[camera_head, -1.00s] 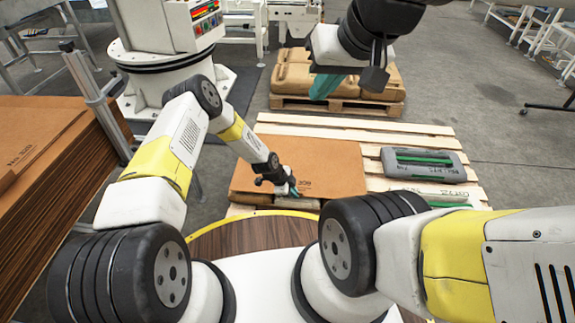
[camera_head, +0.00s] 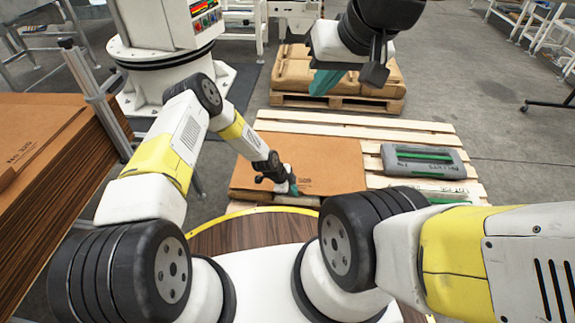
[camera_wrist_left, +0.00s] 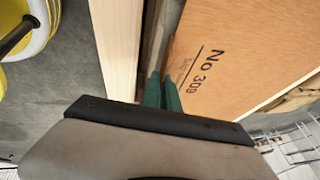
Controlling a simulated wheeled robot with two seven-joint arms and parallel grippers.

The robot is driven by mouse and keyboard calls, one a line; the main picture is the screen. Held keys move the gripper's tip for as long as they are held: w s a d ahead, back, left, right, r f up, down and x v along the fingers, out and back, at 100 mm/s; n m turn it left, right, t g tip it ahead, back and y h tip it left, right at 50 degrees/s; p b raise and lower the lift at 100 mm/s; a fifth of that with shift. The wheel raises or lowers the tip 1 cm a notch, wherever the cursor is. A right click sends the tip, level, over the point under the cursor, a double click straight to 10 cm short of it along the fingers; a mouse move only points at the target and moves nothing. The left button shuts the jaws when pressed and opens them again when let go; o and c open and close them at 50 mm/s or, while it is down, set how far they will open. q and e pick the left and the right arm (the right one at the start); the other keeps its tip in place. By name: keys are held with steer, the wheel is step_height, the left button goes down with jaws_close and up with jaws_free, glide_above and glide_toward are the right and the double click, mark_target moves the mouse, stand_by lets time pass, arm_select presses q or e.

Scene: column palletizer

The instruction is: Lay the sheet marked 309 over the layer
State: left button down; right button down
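The brown sheet marked 309 (camera_head: 325,165) lies over the left part of the pallet load, flat as far as I can see. Its "No 309" print shows in the left wrist view (camera_wrist_left: 235,50). Bags (camera_head: 300,201) show under its front edge. My left gripper (camera_head: 292,188) is at the front edge of the sheet. In the left wrist view its two teal fingers (camera_wrist_left: 162,92) stand slightly apart at that edge, with nothing clearly clamped between them.
A grey bag with green stripes (camera_head: 424,162) lies right of the sheet on the wooden pallet (camera_head: 350,123). Another pallet (camera_head: 335,104) with brown bags stands behind. A stack of brown sheets (camera_head: 50,150) is at the left, beside a metal post (camera_head: 95,95).

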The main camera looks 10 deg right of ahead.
arm_select(q)
steer(key=shift+f, duration=0.2)
steer(key=c, duration=1.5)
jaws_free()
steer(key=shift+c, duration=0.2)
